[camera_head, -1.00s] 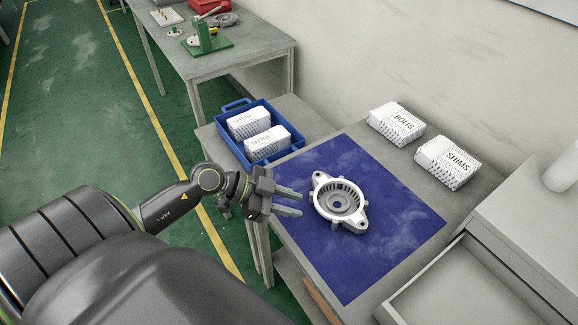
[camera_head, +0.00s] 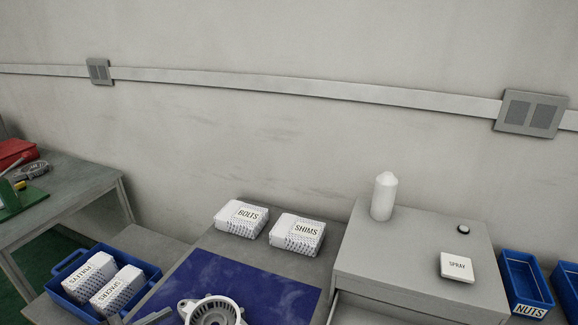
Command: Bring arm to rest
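Only the end of my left gripper (camera_head: 152,316) shows, at the bottom edge of the head view, just left of the grey alternator housing (camera_head: 212,310). One finger is clear there, apart from the housing, with nothing seen held. The rest of the gripper and its arm are cut off below; a second ago its two fingers stood apart and empty. The housing lies on the blue mat (camera_head: 250,288), its lower part out of frame. My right gripper is not in view.
A blue tray (camera_head: 68,262) with two white boxes stands left of the mat. The bolts box (camera_head: 240,218) and shims box (camera_head: 297,234) are behind it. A grey cabinet (camera_head: 410,250) at right bears a white bottle (camera_head: 383,196) and spray box (camera_head: 457,266). Blue bins (camera_head: 524,280) stand farther right.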

